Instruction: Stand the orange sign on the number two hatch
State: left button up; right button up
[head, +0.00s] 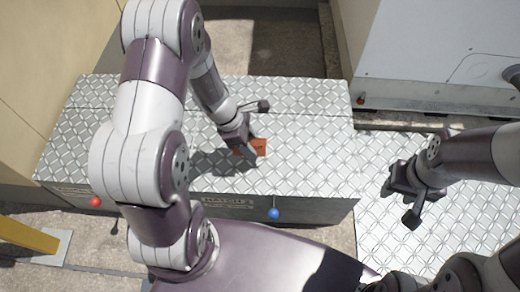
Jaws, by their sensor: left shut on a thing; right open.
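The orange sign (261,147) shows as a small orange patch at the fingertips of my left gripper (246,149). The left gripper is shut on it, low over the diamond-plate hatch top (310,150). The fingers hide part of the sign, and I cannot tell if it touches the plate. A label (228,202) on the front face below seems to read "HATCH", with a number too small to be sure of. My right gripper (390,181) is open and empty, to the right of the hatch box, above a lower plate.
A red knob (96,202) and a blue knob (274,213) stick out from the front face. A grey condenser cabinet (430,60) stands at the back right. A yellow post (28,234) is at lower left. The hatch top right of the sign is clear.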

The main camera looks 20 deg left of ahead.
pick_arm(q)
jog(key=w+f, duration=0.1)
jog(key=w, duration=0.1)
jog(key=w+f+b, duration=0.1)
jog(key=w, duration=0.1)
jog(key=shift+f, duration=0.4)
notch_tip(320, 180, down, 4)
jog(key=b, duration=0.3)
jog(key=shift+d+f+b, duration=0.1)
jog(key=shift+b, duration=0.3)
jog(key=shift+r+p, duration=0.3)
jog(key=shift+c, duration=0.5)
jog(key=shift+f, duration=0.2)
jog(key=o, duration=1.1)
jog(key=shift+o, duration=0.2)
pick_arm(e)
notch_tip(320, 180, down, 5)
jog(key=shift+f, duration=0.1)
pick_arm(q)
jog(key=shift+r, duration=0.1)
